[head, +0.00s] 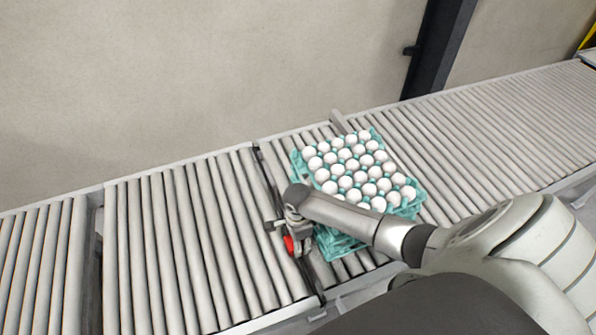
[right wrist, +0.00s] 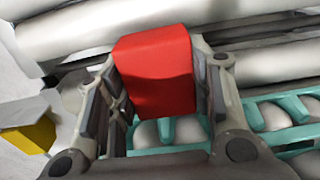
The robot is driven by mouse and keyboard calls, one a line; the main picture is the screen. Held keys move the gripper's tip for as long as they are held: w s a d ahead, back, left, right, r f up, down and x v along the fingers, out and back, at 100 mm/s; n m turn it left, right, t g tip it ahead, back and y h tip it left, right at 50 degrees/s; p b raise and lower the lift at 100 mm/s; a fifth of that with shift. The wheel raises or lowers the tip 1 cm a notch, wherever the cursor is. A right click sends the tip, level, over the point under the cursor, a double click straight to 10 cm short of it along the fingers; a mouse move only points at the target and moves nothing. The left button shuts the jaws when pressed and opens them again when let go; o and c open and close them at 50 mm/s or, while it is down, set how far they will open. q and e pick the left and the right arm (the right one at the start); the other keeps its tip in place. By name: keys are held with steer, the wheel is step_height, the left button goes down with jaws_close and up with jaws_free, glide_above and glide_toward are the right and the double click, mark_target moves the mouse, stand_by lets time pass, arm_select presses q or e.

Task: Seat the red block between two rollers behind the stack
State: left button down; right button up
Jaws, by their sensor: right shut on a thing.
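The red block (head: 290,245) is gripped by my right gripper (head: 292,243), just left of the stack in the head view. In the right wrist view the red block (right wrist: 155,70) sits between the two fingers of my right gripper (right wrist: 162,85). I cannot tell whether the block touches the rollers (head: 225,240). The stack is teal egg trays (head: 331,246) with white eggs on top, standing on the conveyor. My right forearm hides part of its near side. Teal tray edges (right wrist: 290,111) and eggs show below the block in the right wrist view. My left gripper is not in view.
A grey bar (head: 338,121) stands at the stack's far edge. A dark seam (head: 272,185) crosses the conveyor beside the gripper. Bare rollers lie to the left and far right. A wall and dark post (head: 437,50) stand behind. A yellow thing (right wrist: 30,136) shows in the right wrist view.

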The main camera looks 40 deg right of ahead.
steer(key=shift+f+b, duration=0.35)
steer(key=shift+f, duration=0.35)
stand_by(0.4)
steer(key=o, duration=1.3)
steer(key=shift+r, duration=0.1)
step_height(320, 180, up, 12)
steer(key=shift+f, duration=0.1)
